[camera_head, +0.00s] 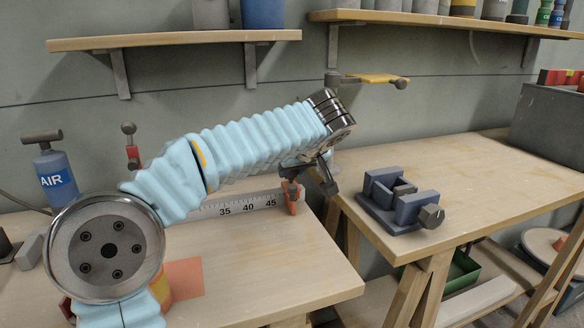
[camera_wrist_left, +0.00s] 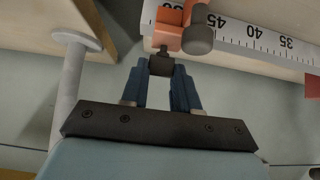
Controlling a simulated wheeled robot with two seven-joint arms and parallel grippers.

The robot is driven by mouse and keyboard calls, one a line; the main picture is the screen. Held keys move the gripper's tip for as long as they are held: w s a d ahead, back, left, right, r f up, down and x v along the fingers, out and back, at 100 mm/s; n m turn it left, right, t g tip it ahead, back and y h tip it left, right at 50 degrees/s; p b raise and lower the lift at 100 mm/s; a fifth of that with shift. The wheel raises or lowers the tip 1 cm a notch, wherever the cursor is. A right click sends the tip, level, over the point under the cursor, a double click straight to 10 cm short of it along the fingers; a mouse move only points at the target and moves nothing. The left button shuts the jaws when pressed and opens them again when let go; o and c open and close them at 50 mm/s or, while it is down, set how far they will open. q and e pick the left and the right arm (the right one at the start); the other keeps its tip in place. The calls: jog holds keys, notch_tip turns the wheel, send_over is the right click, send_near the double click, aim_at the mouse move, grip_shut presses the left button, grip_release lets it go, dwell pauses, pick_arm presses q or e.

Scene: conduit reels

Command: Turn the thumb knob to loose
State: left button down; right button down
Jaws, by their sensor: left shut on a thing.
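An orange stop (camera_head: 291,200) sits at the right end of the white ruled scale (camera_head: 240,202) on the left bench. In the left wrist view the stop (camera_wrist_left: 169,30) shows at the top, beside the scale (camera_wrist_left: 245,35). A small dark thumb knob (camera_wrist_left: 161,65) shows next to the stop, between the blue fingertips. My left gripper (camera_wrist_left: 160,72) is shut on this knob. In the head view my left gripper (camera_head: 302,173) is just above the stop, and its fingers partly hide the knob. A grey round knob (camera_wrist_left: 199,39) also shows on the stop. My right gripper is not in view.
A blue-grey vise (camera_head: 398,203) stands on the right bench (camera_head: 455,165). A blue AIR bottle (camera_head: 55,178) and a red clamp (camera_head: 131,150) stand at left. Wooden shelves (camera_head: 180,40) run along the wall above. A gap separates the benches.

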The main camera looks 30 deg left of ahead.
pick_arm(q)
jog(key=shift+d+f, duration=0.1)
jog(key=c, duration=0.8)
grip_release()
jog(key=shift+c, duration=0.2)
jog(key=p+v, duration=0.1)
jog(key=v, duration=1.2)
jog(key=shift+d+r, duration=0.25)
jog(key=shift+r, duration=0.05)
jog(key=shift+s, duration=0.15)
